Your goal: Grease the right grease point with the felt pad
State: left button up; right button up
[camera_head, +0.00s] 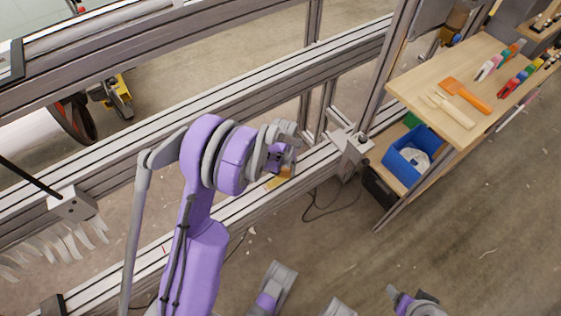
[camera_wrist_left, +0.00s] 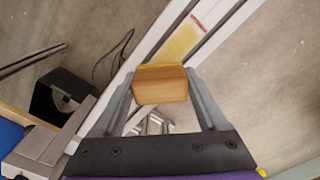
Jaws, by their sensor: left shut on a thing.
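My left gripper (camera_wrist_left: 162,98) is shut on the felt pad, a wooden block (camera_wrist_left: 162,90) with a thin yellow layer along its far edge. It holds the block between both grey fingers. In the head view this gripper (camera_head: 284,158) is over the lower aluminium rail; my wrist partly hides the spot. A small tan-yellow patch (camera_head: 278,181) shows just below it, and I cannot tell whether it is pad or grease. In the left wrist view a yellow smeared patch (camera_wrist_left: 183,42) with a red mark beside it lies on the rail, ahead of the pad and apart from it in the picture.
A grey bracket (camera_head: 352,150) stands on the rail's right end. A wooden table (camera_head: 425,98) with brushes and coloured tools is at the right, with a blue bin (camera_head: 408,153) below. A grey block with pale curved strips (camera_head: 72,205) is at the left. Frame rails cross behind my arm.

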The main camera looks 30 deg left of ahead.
pick_arm(q)
jog(key=shift+w+r, duration=0.1)
jog(key=shift+r, duration=0.45)
jog(key=shift+r+p, duration=1.4)
jog(key=shift+r, duration=0.85)
jog(key=shift+d, duration=0.15)
